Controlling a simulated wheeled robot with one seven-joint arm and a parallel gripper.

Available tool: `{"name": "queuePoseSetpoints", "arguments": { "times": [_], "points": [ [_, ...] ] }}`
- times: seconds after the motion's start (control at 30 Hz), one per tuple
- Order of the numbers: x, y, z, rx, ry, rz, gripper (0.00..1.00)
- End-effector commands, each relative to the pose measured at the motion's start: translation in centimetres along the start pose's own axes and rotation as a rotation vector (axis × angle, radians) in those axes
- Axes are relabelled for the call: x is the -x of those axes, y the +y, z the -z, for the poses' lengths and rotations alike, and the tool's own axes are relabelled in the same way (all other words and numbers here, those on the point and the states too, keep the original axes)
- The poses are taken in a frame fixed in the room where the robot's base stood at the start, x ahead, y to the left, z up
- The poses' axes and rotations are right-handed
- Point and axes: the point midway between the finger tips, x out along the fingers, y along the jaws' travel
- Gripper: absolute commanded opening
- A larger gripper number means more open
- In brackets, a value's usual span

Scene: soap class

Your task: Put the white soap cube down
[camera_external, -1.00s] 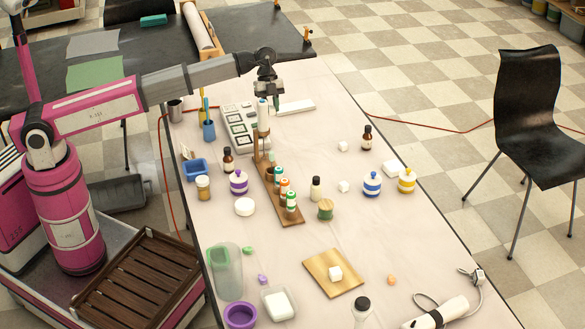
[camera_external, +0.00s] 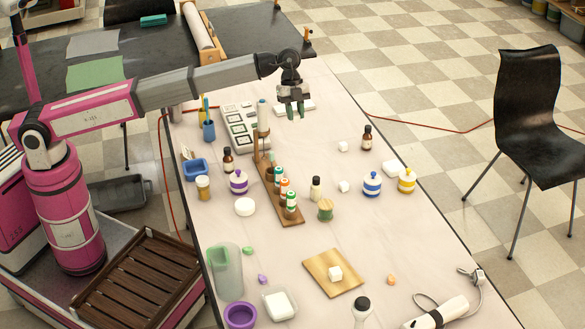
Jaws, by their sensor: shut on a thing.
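My gripper (camera_external: 295,114) hangs fingers down above the far part of the table, in front of a flat white block (camera_external: 310,106). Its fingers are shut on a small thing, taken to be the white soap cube. That thing is hidden or too small to make out between them. Other small white cubes lie apart from the gripper: one on the wooden board (camera_external: 335,274), one at the right middle (camera_external: 343,187), and one farther back (camera_external: 343,147).
A rack of small bottles (camera_external: 290,213) and a grey tray with square wells (camera_external: 240,128) stand left of the gripper. A brown bottle (camera_external: 367,138), a blue-striped jar (camera_external: 372,184) and a yellow-striped jar (camera_external: 406,180) stand right. Bare tabletop (camera_external: 310,150) lies in front of the gripper.

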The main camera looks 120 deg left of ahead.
Motion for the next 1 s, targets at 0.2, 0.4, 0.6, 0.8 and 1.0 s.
{"name": "queuePoseSetpoints", "arguments": {
  "times": [0.2, 0.4, 0.6, 0.8, 1.0],
  "points": [
    [-3.6, -1.0, 9.1, -0.002, -0.003, 0.0, 0.04],
    [-6.9, -0.6, 17.3, -0.001, 0.0, 0.001, 0.04],
    [-10.0, 0.5, 25.1, 0.002, 0.003, 0.002, 0.04],
    [-12.2, 1.8, 30.2, 0.005, 0.007, 0.003, 0.04],
    [-13.7, 2.7, 33.2, 0.007, 0.01, 0.003, 0.04]
  ]
}}
